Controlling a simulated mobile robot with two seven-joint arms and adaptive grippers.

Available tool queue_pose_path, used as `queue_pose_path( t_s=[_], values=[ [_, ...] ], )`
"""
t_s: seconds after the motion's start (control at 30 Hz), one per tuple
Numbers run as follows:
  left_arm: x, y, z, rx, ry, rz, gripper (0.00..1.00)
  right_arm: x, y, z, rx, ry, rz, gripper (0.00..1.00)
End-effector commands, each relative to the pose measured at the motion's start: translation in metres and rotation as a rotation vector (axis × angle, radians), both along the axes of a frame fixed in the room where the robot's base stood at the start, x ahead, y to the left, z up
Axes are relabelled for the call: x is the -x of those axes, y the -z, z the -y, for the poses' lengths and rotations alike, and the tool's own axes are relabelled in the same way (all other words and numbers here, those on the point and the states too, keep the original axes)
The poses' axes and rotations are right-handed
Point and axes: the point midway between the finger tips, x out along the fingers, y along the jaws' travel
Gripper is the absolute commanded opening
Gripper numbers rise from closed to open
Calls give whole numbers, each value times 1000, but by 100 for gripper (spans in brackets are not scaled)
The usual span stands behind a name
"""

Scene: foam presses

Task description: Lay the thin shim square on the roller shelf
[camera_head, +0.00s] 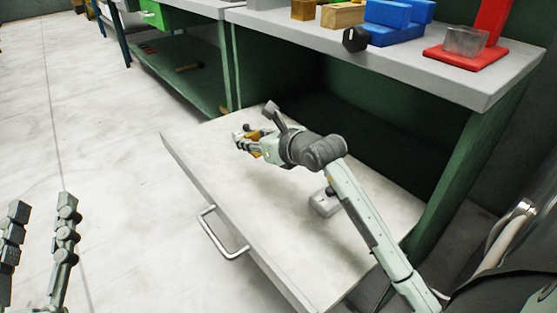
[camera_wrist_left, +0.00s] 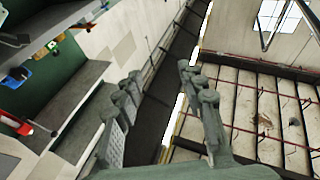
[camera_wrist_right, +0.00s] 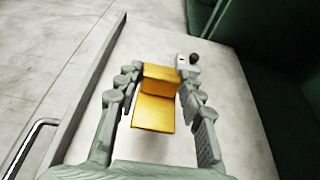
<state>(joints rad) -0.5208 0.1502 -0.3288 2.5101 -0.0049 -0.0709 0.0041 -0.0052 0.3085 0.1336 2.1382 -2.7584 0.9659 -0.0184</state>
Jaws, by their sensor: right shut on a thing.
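My right gripper (camera_head: 242,141) is over the far left part of the pulled-out pale shelf (camera_head: 250,230), which has a metal handle at its front; no rollers show. The gripper is shut on a yellow piece (camera_wrist_right: 156,110), which spans between its fingers in the right wrist view (camera_wrist_right: 155,88). The piece shows two flat faces; whether it is the thin shim I cannot tell. It also shows in the head view (camera_head: 254,134), partly hidden by the fingers. Whether it touches the shelf is unclear. My left gripper (camera_head: 40,220) is open and empty over the floor at the left.
A small grey object with a dark knob (camera_head: 324,204) sits on the shelf beside my right forearm. The grey benchtop (camera_head: 400,62) above holds wooden blocks (camera_head: 342,15), blue blocks (camera_head: 390,28) and a red stand (camera_head: 463,56). The shelf's front left is clear.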

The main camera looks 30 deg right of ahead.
Motion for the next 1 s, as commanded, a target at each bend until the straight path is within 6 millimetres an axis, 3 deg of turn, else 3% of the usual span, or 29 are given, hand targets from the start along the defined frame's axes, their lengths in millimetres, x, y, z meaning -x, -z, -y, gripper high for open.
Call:
queue_pose_path(
  t_s=[0.03,0.2,0.4,0.53,0.73,1.0],
  values=[
    [3,-6,1,21,5,39,40,1,13,15,1,6,-7,6],
    [7,-20,-4,53,-6,142,40,-1,35,52,0,4,-5,6],
    [12,-32,-9,80,-12,226,40,-2,48,78,-2,2,-2,6],
    [14,-36,-10,90,-15,256,40,-2,56,81,-4,2,-2,6],
    [23,-48,-16,123,-23,360,40,-2,85,81,-4,2,-2,6],
    [26,-52,-18,131,-25,386,40,-2,89,81,-3,2,0,6]
  ],
)
